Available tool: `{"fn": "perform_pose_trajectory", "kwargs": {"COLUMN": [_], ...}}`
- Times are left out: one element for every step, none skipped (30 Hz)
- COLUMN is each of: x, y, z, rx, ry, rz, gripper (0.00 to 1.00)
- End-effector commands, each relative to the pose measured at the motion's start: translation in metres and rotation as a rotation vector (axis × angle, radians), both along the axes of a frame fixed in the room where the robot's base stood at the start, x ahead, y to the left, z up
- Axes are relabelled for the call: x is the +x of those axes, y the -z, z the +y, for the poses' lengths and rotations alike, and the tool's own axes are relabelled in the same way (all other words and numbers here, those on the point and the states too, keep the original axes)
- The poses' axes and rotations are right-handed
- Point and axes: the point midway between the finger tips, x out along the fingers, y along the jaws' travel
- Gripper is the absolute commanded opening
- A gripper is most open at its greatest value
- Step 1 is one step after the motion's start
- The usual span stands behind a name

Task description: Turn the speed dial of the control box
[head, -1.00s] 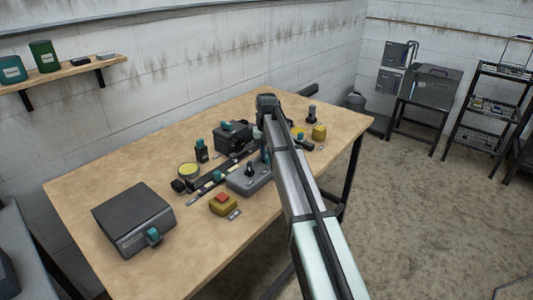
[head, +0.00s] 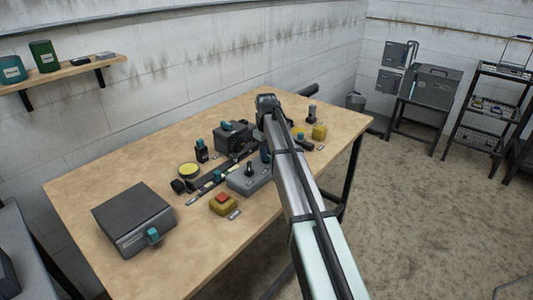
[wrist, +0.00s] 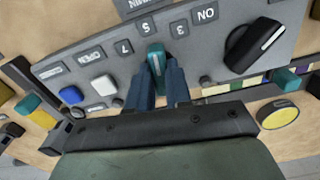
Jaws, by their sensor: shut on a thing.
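The grey control box (wrist: 220,42) fills the upper part of the wrist view, and in the head view it stands on the table (head: 246,184). Its speed dial is a small teal knob (wrist: 155,56) with the labels 3, 5 and 7 around it. The knob's far end points roughly towards the 5. My gripper (wrist: 159,74) is shut on the teal knob, with one blue-grey finger on each side. The fingers hide the knob's lower part. In the head view my arm partly hides the box's right end.
A large black knob (wrist: 256,47) by the ON label sits right of the dial. A blue button (wrist: 71,94) and a white button (wrist: 104,85) sit left. A yellow box with a red button (head: 223,204) and a dark box (head: 134,218) stand nearby on the table.

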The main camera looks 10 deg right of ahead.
Motion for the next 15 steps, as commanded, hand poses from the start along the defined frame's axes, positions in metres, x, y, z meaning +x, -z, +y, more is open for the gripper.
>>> {"fn": "perform_pose_trajectory", "kwargs": {"x": [0.0007,0.0007,0.0007,0.0007,0.0007,0.0007,0.0008,0.0007,0.0008,0.0008,0.0008,0.0008,0.0008,0.0008,0.0008], "y": [-0.0003,-0.0003,-0.0003,-0.0003,-0.0004,-0.0003,-0.0004,-0.0003,-0.0004,-0.0004,-0.0003,-0.0004,-0.0004,-0.0004,-0.0004], "z": [0.0001,0.0002,0.0002,0.0002,0.0002,0.0002,0.0002,0.0003,0.0002,0.0002,0.0003,0.0002,0.0003,0.0003,0.0004], "rx": [0.000,0.000,0.000,0.000,0.000,0.000,0.000,0.000,0.000,0.000,0.000,0.000,0.000,0.000,0.000], "ry": [-0.025,-0.039,-0.057,-0.068,-0.078,-0.092,-0.099,-0.106,-0.115,-0.120,-0.124,-0.128,-0.131,-0.132,-0.134], "rz": [-0.001,-0.001,-0.001,-0.001,-0.001,-0.001,-0.001,-0.001,-0.001,-0.001,-0.001,-0.001,-0.001,-0.001,-0.001], "gripper": [0.00,0.00,0.00,0.00,0.00,0.00,0.00,0.00,0.00,0.00,0.00,0.00,0.00,0.00,0.00]}}
